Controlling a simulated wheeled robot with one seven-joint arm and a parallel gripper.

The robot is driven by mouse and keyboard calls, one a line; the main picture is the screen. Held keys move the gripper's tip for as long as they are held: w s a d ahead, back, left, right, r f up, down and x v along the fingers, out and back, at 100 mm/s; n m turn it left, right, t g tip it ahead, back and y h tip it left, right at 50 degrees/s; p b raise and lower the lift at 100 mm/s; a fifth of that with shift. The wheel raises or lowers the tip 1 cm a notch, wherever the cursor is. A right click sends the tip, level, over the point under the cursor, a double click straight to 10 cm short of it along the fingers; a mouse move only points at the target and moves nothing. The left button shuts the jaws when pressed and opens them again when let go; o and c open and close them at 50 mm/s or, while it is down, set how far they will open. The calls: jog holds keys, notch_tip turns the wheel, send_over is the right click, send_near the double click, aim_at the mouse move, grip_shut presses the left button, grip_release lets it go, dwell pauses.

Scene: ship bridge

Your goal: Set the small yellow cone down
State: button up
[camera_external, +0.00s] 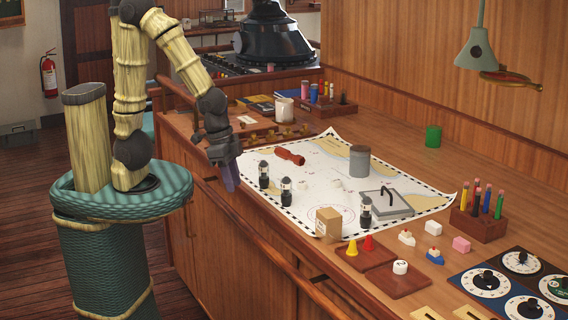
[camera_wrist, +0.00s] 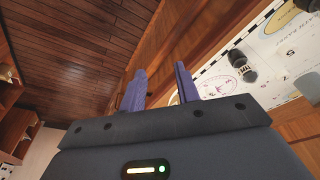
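The small yellow cone (camera_external: 352,248) stands upright on a dark wooden tray (camera_external: 378,256) near the front of the counter. A red cone (camera_external: 368,243) stands beside it on the same tray. My gripper (camera_external: 229,178) hangs at the counter's front edge, left of the chart and well away from the cones. In the wrist view my gripper's two purple fingers (camera_wrist: 160,92) are spread apart with nothing between them. The cones do not show in the wrist view.
A chart (camera_external: 330,190) covers the counter middle, with several dark lamp-like pieces, a grey cylinder (camera_external: 359,162) and a cardboard box (camera_external: 328,223). A second tray (camera_external: 412,278) holds a white round piece. A wooden rail runs along the counter's front.

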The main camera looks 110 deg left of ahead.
jog(key=w+d+r+m+h+p, duration=0.1)
jog(key=w+d+r+m+p, duration=0.1)
jog(key=w, duration=1.1)
jog(key=w+d+r+m+t+p, duration=0.1)
jog(key=w+r+m+p, duration=0.1)
jog(key=w, duration=1.2)
notch_tip(320, 180, up, 2)
jog(key=shift+w+d+r+m+t+h+p, duration=0.15)
jog(key=shift+d+m+t+h+p, duration=0.2)
jog(key=shift+p, duration=0.3)
jog(key=shift+f, duration=0.2)
jog(key=p, duration=0.4)
send_near(353, 240)
jog(key=x, duration=0.5)
jog(key=shift+w, duration=0.1)
jog(key=shift+p+x, duration=1.5)
jog(key=shift+x, duration=1.1)
jog(key=shift+d, duration=0.1)
